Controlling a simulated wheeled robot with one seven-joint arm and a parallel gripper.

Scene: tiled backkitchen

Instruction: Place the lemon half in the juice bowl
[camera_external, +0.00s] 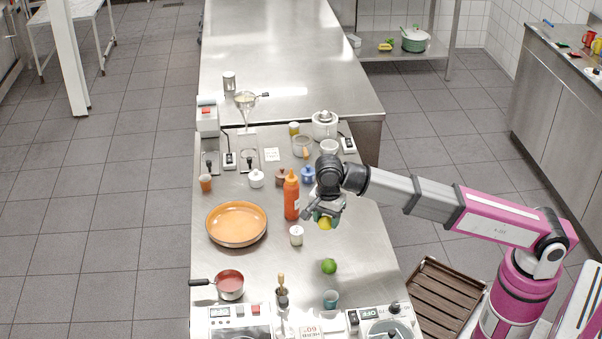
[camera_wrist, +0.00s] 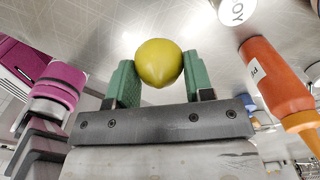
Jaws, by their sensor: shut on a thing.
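The yellow lemon half (camera_external: 325,224) is between my gripper's fingers above the steel table, left of the arm. In the wrist view the lemon half (camera_wrist: 158,62) shows as a smooth, rounded yellow side; its cut face is hidden. My gripper (camera_wrist: 160,78) is shut on it, with a green finger pad on each side. A small greyish bowl (camera_external: 301,143) stands farther back on the table, behind my gripper, with an orange-tan piece at its front. I cannot tell for sure that this is the juice bowl, nor see what it holds.
An orange sauce bottle (camera_external: 291,198) stands just left of my gripper, with a white jar (camera_external: 296,235) in front. A tan pan (camera_external: 236,224), a saucepan (camera_external: 230,283) and a lime (camera_external: 329,266) are nearby. A white pot (camera_external: 324,125) and mug (camera_external: 329,147) crowd the bowl's right.

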